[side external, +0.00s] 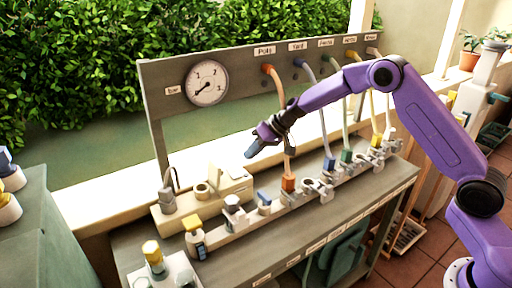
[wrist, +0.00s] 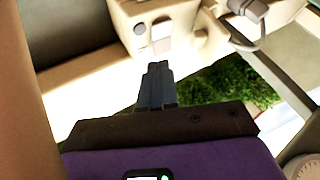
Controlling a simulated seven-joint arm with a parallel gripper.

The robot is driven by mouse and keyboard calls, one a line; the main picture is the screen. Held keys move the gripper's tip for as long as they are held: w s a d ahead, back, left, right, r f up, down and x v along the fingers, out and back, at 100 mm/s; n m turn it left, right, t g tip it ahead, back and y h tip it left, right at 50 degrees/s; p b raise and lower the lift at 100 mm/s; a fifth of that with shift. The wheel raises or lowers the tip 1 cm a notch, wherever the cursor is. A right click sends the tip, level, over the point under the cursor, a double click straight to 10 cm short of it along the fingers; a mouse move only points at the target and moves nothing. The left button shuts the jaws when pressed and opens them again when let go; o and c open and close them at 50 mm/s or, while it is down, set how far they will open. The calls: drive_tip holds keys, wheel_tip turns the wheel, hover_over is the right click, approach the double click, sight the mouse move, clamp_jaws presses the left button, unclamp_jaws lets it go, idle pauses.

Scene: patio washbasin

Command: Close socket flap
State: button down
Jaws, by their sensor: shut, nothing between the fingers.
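A cream socket box (side external: 222,205) sits at the back left of the grey bench in the side external view. It has a round socket ring (side external: 202,190) and a small pale flap-like piece (side external: 237,172) at its right end; how far the flap stands open is unclear. In the wrist view the box (wrist: 190,12) shows at the top, with a small round feature on its face. My gripper (side external: 249,153) is shut and empty, above the box's right end and apart from it. Its dark blue fingers (wrist: 155,70) point toward the box in the wrist view.
A grey plug (side external: 168,200) with a cable stands at the box's left end. Taps and coloured hose connectors (side external: 289,183) line the bench to the right. A panel with a gauge (side external: 207,83) and hanging hoses rises behind.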

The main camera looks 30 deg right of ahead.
sight(217, 172)
drive_tip(key=x, duration=0.5)
drive_tip(key=a, duration=0.3)
drive_tip(key=shift+r, duration=0.1)
drive_tip(key=shift+w+a+r, duration=0.1)
drive_tip(key=shift+a, duration=0.45)
